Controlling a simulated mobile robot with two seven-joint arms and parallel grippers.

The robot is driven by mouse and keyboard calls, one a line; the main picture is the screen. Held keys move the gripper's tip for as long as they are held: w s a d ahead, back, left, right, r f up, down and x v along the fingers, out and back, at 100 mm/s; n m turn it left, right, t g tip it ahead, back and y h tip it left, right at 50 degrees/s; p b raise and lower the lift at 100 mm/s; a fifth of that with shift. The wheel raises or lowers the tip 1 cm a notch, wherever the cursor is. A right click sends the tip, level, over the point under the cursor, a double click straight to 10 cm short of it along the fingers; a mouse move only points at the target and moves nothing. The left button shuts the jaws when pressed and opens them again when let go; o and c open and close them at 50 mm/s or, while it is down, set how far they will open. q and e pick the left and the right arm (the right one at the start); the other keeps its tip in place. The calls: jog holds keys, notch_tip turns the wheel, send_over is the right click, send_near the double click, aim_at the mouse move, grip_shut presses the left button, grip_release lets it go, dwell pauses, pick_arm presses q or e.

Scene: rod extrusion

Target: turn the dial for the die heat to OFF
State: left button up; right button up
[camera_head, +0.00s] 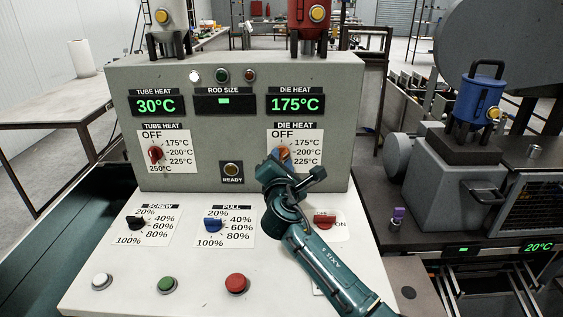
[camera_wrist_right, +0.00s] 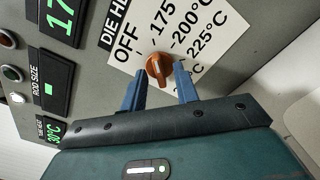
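The die heat dial is an orange knob (camera_head: 285,152) on the grey panel, under the DIE HEAT display (camera_head: 295,103), which reads 175°C. Its label plate (camera_head: 308,138) shows OFF, 175, 200 and 225°C. In the right wrist view the knob (camera_wrist_right: 158,69) sits between the two blue fingers of my right gripper (camera_wrist_right: 160,80). The fingers stand apart, one on each side, with narrow gaps; contact is not clear. In the head view my right gripper (camera_head: 280,160) covers part of the dial, so its exact pointing is hard to read. My left gripper is out of view.
The red tube heat dial (camera_head: 156,154) is to the left, under a 30°C display (camera_head: 157,105). Screw (camera_head: 136,223) and pull (camera_head: 213,225) dials, a red ON switch (camera_head: 325,222) and push buttons are on the sloped console below. The READY button (camera_head: 232,170) is close to my right arm.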

grip_shut()
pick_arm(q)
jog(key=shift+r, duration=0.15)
pick_arm(e)
jog(key=shift+n+p, duration=0.3)
jog(key=shift+p, duration=0.15)
jog(key=shift+r+n+p, duration=0.15)
jog(key=shift+n+p, duration=0.35)
jog(key=shift+p, duration=0.2)
jog(key=n+p, duration=0.3)
jog(key=shift+n+p, duration=0.6)
jog(key=shift+n, duration=0.3)
jog(key=shift+d+n, duration=0.1)
jog(key=shift+n, duration=0.5)
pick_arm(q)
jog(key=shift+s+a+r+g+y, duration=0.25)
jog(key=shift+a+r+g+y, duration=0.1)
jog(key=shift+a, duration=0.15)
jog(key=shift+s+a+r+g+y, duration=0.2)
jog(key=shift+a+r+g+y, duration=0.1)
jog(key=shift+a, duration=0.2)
pick_arm(e)
jog(key=shift+f+n, duration=0.2)
jog(key=shift+n, duration=0.4)
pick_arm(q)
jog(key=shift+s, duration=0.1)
